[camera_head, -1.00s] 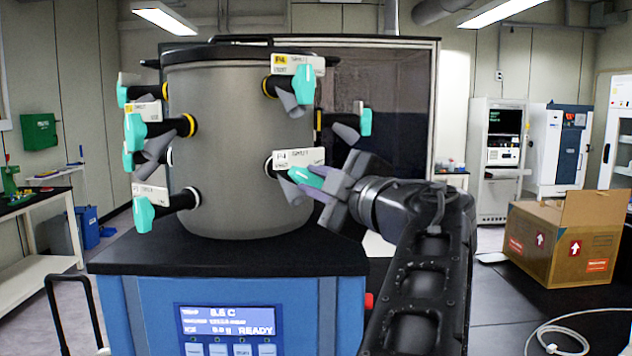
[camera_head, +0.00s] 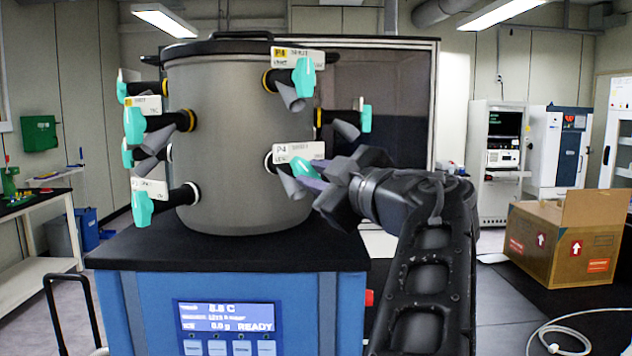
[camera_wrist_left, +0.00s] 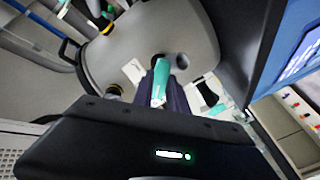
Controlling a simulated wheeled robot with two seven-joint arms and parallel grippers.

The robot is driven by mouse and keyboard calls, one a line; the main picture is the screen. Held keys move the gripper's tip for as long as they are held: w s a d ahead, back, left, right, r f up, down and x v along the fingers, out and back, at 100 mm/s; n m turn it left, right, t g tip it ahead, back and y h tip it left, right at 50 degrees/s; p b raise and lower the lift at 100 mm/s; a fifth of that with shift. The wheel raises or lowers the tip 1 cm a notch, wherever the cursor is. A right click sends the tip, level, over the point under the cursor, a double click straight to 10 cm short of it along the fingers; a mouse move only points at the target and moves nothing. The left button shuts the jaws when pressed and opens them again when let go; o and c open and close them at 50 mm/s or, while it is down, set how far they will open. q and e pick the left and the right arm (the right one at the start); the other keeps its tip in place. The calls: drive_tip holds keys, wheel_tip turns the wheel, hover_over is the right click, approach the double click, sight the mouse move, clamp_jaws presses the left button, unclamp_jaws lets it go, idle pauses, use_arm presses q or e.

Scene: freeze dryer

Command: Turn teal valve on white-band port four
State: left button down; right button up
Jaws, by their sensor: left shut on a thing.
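The freeze dryer's grey drum (camera_head: 235,150) carries several ports with teal valves. The port labelled P4 with a white band (camera_head: 268,162) is at the drum's lower right, and its teal valve (camera_head: 300,169) is partly hidden by my gripper. My left gripper (camera_head: 313,177) is shut on that teal valve, its fingers coming from the right. The left wrist view shows the teal valve (camera_wrist_left: 160,82) between the purple-grey fingers, beside the grey port outlet and a white label (camera_wrist_left: 134,71). My right gripper is in neither view.
A yellow-band P4 port with its own teal valve (camera_head: 304,77) sits directly above. Other teal valves stick out on the drum's left (camera_head: 142,208) and right (camera_head: 366,118). The drum stands on a blue cabinet (camera_head: 150,310) with a READY display. A cardboard box (camera_head: 560,240) is at right.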

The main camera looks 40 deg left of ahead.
use_arm(q)
drive_tip(key=m, duration=0.3)
drive_tip(key=shift+m+b, duration=0.3)
drive_tip(key=m, duration=0.4)
drive_tip(key=shift+s+m, duration=0.15)
drive_tip(key=shift+m, duration=0.25)
drive_tip(key=c, duration=1.3)
unclamp_jaws()
drive_tip(key=b+v, duration=0.1)
drive_tip(key=v, duration=0.6)
drive_tip(key=shift+s+d+b, duration=0.15)
drive_tip(key=shift+d+b, duration=0.2)
drive_tip(key=shift+b, duration=0.05)
